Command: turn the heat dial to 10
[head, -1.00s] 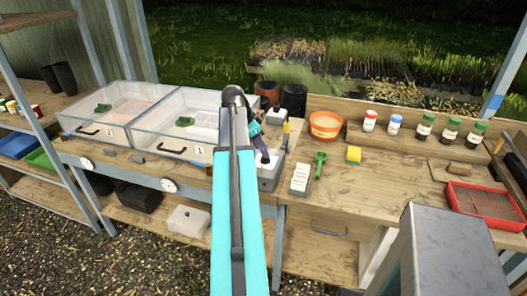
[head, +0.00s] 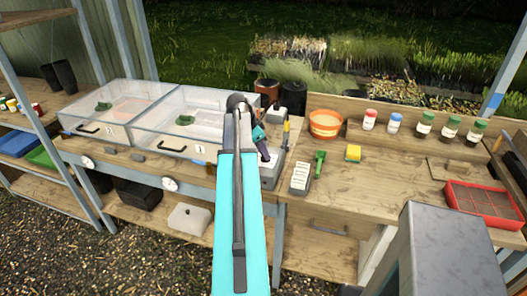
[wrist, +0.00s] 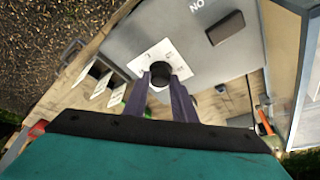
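The heat dial is a round black knob (wrist: 160,72) on a white square plate with small marks, set in a grey panel (wrist: 118,45), in the wrist view. The marks are too small to read. My gripper (wrist: 161,80) has its two dark purple fingers on either side of the knob. I cannot tell whether they press on it or stand slightly apart. In the head view my gripper (head: 264,157) is at the grey box (head: 270,179) on the bench, and my arm hides part of it. The dial does not show there.
Clear propagator boxes (head: 180,142) stand left of the grey box. A white label card (head: 300,178), green scoop (head: 319,163) and yellow block (head: 353,153) lie to its right.

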